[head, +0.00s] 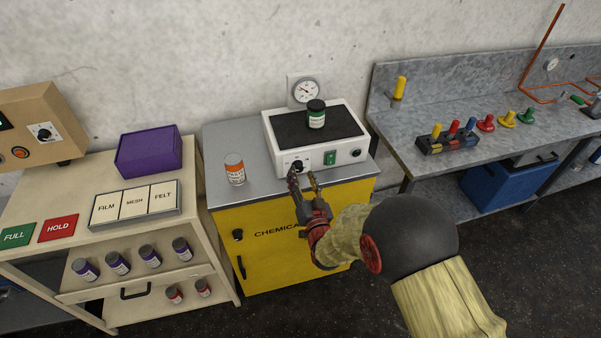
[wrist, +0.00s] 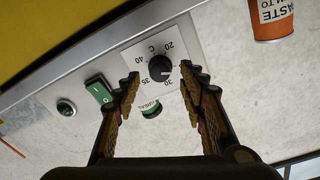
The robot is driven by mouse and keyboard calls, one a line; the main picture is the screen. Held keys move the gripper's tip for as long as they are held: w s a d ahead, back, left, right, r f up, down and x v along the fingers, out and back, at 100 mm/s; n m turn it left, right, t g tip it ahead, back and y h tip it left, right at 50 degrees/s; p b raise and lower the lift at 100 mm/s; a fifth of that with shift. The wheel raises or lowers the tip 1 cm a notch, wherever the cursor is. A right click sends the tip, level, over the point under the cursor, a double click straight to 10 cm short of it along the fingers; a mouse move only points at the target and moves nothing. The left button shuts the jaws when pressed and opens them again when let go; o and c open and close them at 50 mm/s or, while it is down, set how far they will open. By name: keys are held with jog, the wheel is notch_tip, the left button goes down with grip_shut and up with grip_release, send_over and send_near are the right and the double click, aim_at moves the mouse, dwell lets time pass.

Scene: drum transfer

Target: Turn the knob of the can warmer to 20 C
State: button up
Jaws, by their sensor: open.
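The can warmer (head: 343,159) is a white box with a dark top pad, standing on the yellow chemical cabinet. Its black knob (wrist: 160,67) sits on a white dial plate with numbers from 20 to 40; it also shows at the left of the warmer's front in the head view (head: 297,166). A light mark on the knob seems to point near 30, but is too small to read surely. My gripper (head: 303,178) is open in front of the knob. In the wrist view its fingers (wrist: 160,88) stand on either side of the knob, apart from it.
A dark can with a green label (head: 316,121) stands on the warmer. A green switch (wrist: 99,90) is beside the knob. An orange-labelled can (head: 234,172) stands left on the cabinet top (head: 222,133). A gauge (head: 306,90) is on the wall behind.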

aim_at(298, 167)
jog(key=shift+x, duration=1.4)
jog(key=shift+c, duration=0.9)
grip_shut()
